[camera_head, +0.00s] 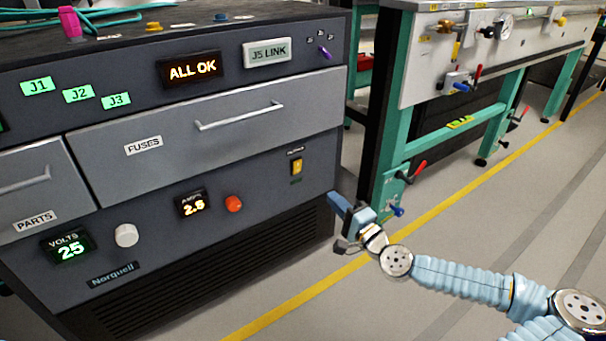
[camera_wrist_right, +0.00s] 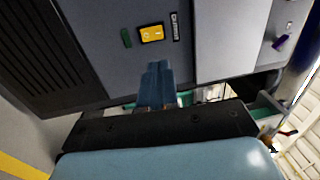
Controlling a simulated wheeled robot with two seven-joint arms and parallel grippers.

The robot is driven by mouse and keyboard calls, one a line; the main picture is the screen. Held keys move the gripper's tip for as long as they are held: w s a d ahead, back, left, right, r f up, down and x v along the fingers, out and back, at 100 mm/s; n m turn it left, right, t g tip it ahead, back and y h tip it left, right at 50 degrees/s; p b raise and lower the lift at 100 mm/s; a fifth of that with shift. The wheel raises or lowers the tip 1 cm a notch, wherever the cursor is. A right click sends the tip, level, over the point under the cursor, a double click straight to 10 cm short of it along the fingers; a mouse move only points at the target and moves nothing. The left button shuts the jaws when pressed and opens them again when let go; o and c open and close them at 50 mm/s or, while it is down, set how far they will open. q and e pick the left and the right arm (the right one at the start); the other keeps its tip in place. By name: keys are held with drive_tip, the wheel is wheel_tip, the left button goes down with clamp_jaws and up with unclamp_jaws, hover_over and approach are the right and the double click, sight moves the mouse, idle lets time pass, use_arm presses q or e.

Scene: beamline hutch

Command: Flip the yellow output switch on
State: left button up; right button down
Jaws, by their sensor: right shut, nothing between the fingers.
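The yellow output switch (camera_head: 297,167) sits in a dark frame on the lower right of the grey power unit's front (camera_head: 270,212). In the wrist view the yellow switch (camera_wrist_right: 151,34) shows just beyond my fingertips, with a label on one side and a dark green strip on the other. My right gripper (camera_head: 337,203) is to the right of and below the switch, near the unit's right edge. Its blue fingers (camera_wrist_right: 158,68) are shut with nothing between them, and they look apart from the switch. My left gripper is not in view.
A FUSES drawer (camera_head: 220,120) with a protruding handle is above the switch. A red button (camera_head: 234,204) and a white knob (camera_head: 126,235) are to its left. A green-framed bench (camera_head: 390,165) with valves stands at right. The floor between is clear.

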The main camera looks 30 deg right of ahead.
sight(298, 163)
idle(0.3)
drive_tip(key=w, duration=0.4)
drive_tip(key=w+r+b, duration=0.1)
drive_tip(key=w, duration=0.4)
drive_tip(key=w+a, duration=0.1)
drive_tip(key=w, duration=0.3)
drive_tip(key=shift+w+r+b, duration=0.3)
drive_tip(key=shift+b, duration=0.05)
drive_tip(key=shift+w, duration=0.1)
drive_tip(key=shift+w+a+r+p, duration=0.15)
drive_tip(key=shift+r+p, duration=0.3)
drive_tip(key=shift+p, duration=0.3)
drive_tip(key=shift+f, duration=0.35)
